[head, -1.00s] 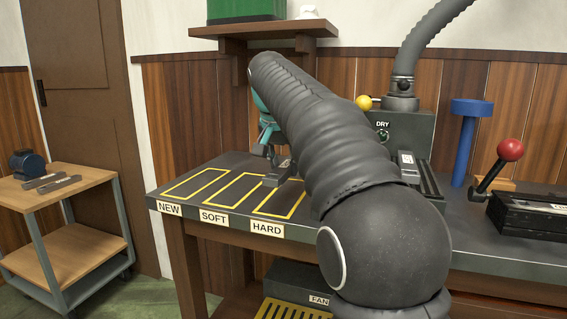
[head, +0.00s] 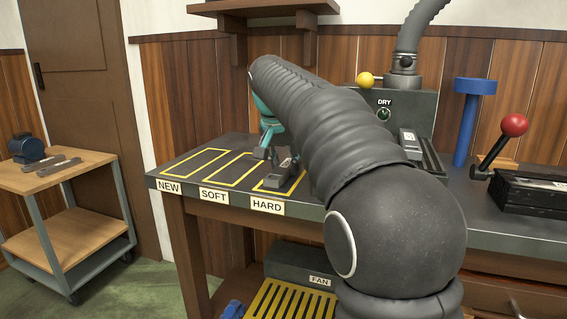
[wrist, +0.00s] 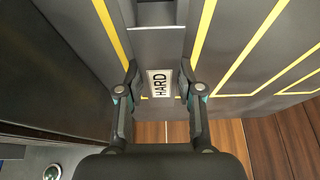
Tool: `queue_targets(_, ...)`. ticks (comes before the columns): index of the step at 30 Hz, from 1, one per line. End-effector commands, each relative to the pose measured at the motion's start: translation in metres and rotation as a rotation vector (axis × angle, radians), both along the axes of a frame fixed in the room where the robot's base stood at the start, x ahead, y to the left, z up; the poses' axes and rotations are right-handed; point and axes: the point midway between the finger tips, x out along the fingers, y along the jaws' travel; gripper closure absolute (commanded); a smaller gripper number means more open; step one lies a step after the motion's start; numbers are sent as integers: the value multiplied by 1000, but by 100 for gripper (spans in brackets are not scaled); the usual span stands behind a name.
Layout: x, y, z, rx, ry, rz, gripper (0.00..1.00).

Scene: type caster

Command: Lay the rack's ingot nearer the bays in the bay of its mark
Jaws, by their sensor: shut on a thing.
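My gripper (wrist: 160,92) is shut on a grey ingot (wrist: 158,45) whose white label reads HARD. In the head view the held ingot (head: 284,174) is over the yellow-outlined HARD bay (head: 262,187), the rightmost of the three bays. In the wrist view it lies between that bay's two long yellow lines, roughly along them. I cannot tell whether it touches the bench. The SOFT bay (head: 222,184) and NEW bay (head: 180,173) look empty. Another ingot (head: 409,141) with a white label stands on the rack (head: 432,158). My arm hides part of the HARD bay.
A dark box marked DRY (head: 400,103) stands behind the rack, with a yellow knob (head: 366,79). A blue post (head: 468,120) and a red-knobbed lever (head: 512,126) are to the right. A cart (head: 70,165) with metal bars stands left.

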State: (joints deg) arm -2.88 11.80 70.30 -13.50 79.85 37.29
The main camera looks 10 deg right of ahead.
Motion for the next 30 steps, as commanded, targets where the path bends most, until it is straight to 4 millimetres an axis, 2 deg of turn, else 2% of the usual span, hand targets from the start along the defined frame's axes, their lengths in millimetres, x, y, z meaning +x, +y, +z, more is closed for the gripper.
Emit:
queue_targets(2,0,0,0,-1,-5,0,100)
queue_targets(3,0,0,-2,0,0,0,59)
queue_targets(6,0,0,-2,0,0,0,39)
queue_targets(14,0,0,-2,0,0,0,39)
queue_targets(19,-2,2,8,0,-1,0,39)
queue_targets(30,-23,17,73,-1,-2,1,39)
